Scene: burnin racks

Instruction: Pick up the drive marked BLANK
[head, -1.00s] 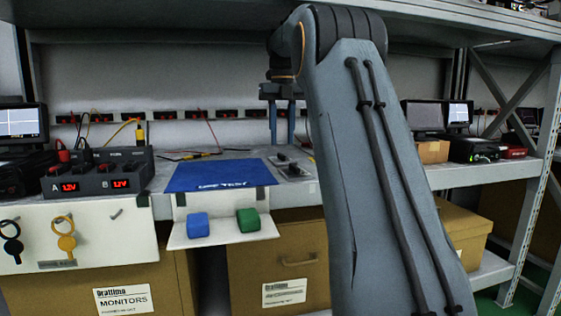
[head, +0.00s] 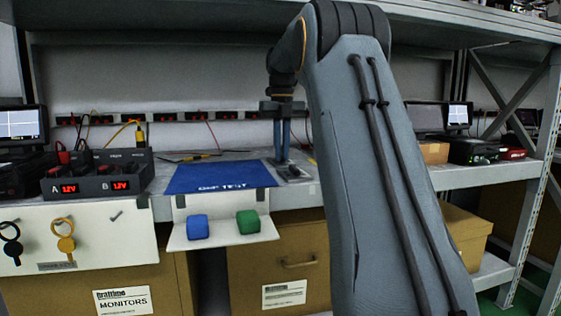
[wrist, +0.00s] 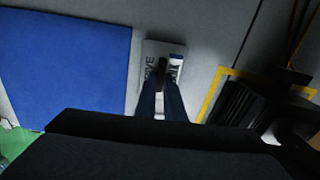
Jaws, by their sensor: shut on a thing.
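In the wrist view, the drive (wrist: 176,72) shows a white label with a blue strip; its lettering is mostly covered, so I cannot read the whole mark. It lies at a pale plate (wrist: 148,52) with letters that look like part of "DRIVE". My gripper (wrist: 163,92) is shut on the drive, its fingers hiding much of it. In the head view my gripper (head: 281,158) points straight down at the plate (head: 296,174), right of the blue mat (head: 220,176). The drive itself is hard to make out there.
The blue mat lies close left of the gripper. A front ledge (head: 222,234) holds a blue block (head: 198,227) and a green block (head: 248,222). A two-display unit (head: 97,176) stands further left. In the wrist view, a dark finned object (wrist: 240,103) and yellow line lie right.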

